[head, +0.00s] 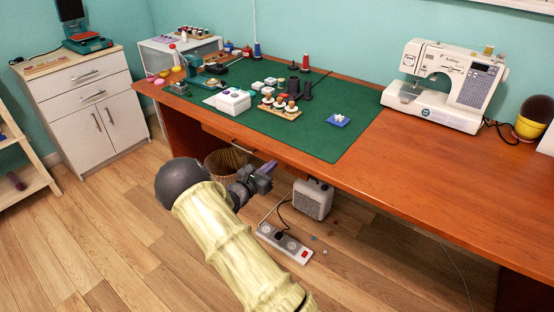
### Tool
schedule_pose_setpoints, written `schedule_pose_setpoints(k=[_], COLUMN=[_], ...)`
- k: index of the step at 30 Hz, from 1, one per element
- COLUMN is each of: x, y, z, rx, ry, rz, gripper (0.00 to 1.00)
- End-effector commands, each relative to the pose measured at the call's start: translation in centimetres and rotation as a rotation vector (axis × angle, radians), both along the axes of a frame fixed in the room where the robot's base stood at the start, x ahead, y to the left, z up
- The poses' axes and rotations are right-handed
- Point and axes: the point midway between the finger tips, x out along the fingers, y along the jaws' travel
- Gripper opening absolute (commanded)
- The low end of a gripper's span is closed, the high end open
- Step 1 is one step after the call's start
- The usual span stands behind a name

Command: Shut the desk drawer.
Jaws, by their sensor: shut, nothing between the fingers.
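The wooden desk (345,179) runs across the view with a green cutting mat on top. The drawer front sits close under the desk top; I cannot tell whether a gap is left. My gripper (268,167) is shut and empty, just in front of and below the drawer's right part. Whether it touches the drawer is unclear. My arm comes up from the bottom of the view and hides the floor below.
A wicker basket (226,163) stands under the desk behind my arm. A white cabinet (84,107) stands at left. The wooden floor at left is clear.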

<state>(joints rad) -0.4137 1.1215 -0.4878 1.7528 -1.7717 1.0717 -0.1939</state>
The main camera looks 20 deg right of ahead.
Motion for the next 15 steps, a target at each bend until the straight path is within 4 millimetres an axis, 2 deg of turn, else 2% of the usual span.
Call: schedule_pose_setpoints(k=[1, 9, 15], x=[-0.5, -3.2, -4.4], y=[1.0, 5.6, 7.4], z=[0.2, 0.0, -0.1], rx=[0.000, 0.001, 0.001], ry=[0.001, 0.003, 0.002], rz=[0.003, 0.000, -0.005], gripper=[0.00, 0.00, 0.00])
